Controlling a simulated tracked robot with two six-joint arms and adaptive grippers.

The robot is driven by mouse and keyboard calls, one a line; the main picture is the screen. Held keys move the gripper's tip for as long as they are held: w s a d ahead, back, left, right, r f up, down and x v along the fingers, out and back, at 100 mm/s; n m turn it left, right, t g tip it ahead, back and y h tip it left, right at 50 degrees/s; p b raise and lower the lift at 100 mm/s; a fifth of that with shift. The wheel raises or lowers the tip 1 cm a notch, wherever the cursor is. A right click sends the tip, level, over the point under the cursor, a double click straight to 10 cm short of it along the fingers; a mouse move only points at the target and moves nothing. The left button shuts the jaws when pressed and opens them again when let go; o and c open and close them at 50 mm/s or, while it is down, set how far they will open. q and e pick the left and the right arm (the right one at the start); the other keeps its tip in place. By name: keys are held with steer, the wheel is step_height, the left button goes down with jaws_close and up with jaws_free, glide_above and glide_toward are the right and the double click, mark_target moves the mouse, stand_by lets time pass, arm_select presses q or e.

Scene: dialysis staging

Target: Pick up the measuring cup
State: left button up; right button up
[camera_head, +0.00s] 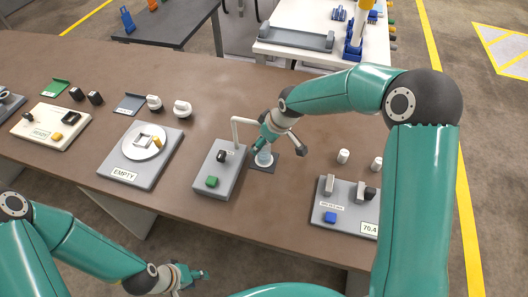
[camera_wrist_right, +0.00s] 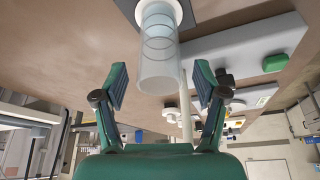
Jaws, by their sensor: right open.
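The measuring cup (camera_head: 264,158) is a clear, bluish cylinder with ring marks. It stands on a white disc on a dark square pad (camera_head: 262,167), beside the grey stand with a white bent post. In the right wrist view the cup (camera_wrist_right: 158,48) sits ahead, with its near end in the gap between my right fingers. My right gripper (camera_wrist_right: 160,84) is open and empty, with space on both sides of the cup. In the head view my right gripper (camera_head: 265,146) covers part of the cup. My left gripper (camera_head: 190,277) hangs low near the table's front, away from the cup; its jaw opening is unclear.
The grey stand (camera_head: 207,184) with a green button and thin post is close left of the cup. A scale marked EMPTY (camera_head: 115,174) lies further left. A grey device (camera_head: 345,223) with a blue button and two small white pieces are right.

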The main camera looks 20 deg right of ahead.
jaws_close()
steer(key=shift+r, duration=0.15)
stand_by(0.4)
